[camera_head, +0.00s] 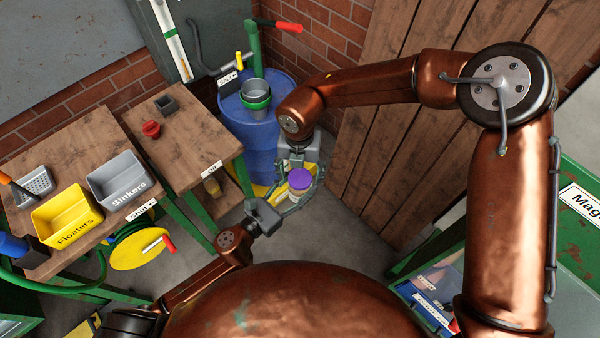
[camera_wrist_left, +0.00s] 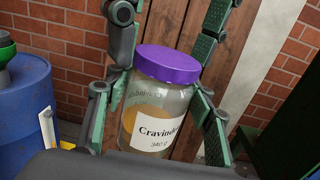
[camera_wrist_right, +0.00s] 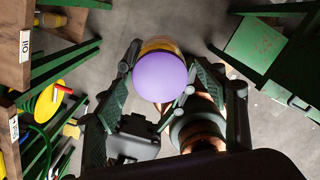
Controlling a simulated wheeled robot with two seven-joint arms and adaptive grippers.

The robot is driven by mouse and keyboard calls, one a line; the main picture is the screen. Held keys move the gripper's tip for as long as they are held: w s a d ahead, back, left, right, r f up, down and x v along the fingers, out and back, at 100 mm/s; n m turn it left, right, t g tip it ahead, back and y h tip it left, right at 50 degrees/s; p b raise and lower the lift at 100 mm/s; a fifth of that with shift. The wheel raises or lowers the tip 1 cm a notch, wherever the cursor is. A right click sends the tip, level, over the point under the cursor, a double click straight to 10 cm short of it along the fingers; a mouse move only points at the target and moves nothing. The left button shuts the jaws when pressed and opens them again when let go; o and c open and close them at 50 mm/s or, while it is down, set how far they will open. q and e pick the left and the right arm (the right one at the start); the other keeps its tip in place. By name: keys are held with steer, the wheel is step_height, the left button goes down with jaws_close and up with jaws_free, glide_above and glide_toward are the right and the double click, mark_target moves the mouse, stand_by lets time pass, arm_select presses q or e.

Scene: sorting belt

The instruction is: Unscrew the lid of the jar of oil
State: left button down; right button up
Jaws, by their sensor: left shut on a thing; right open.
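A clear glass jar (camera_wrist_left: 152,120) with yellowish contents and a purple lid (camera_wrist_left: 168,64) stands upright between the fingers of my left gripper (camera_wrist_left: 165,95). Its label is partly hidden and reads "Cravinde…" and "340 g". In the head view the jar (camera_head: 301,197) is above the floor, and my left gripper (camera_head: 284,208) is shut on it from the lower left. The lid sits on the jar. My right gripper (camera_head: 299,170) points down over the jar, open. In the right wrist view the lid (camera_wrist_right: 160,77) lies between its spread fingers; contact is unclear.
A small workbench labelled "Oil" (camera_head: 212,168) stands left, with a small jar (camera_head: 211,187) on its lower shelf. Beside it is a bench with yellow (camera_head: 66,217) and grey (camera_head: 119,179) bins. A blue barrel (camera_head: 262,155) and wooden boards (camera_head: 400,130) are close behind.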

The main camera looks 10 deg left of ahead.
steer(key=shift+r, duration=2.3)
steer(key=r+m, duration=0.1)
steer(key=m, duration=0.2)
steer(key=shift+r, duration=0.15)
step_height(320, 180, up, 2)
steer(key=m, duration=0.4)
steer(key=shift+s+m, duration=0.1)
steer(key=shift+m, duration=0.2)
steer(key=shift+f, duration=0.55)
step_height(320, 180, down, 7)
steer(key=shift+r, duration=0.1)
steer(key=shift+c, duration=0.6)
steer(key=c, duration=1.2)
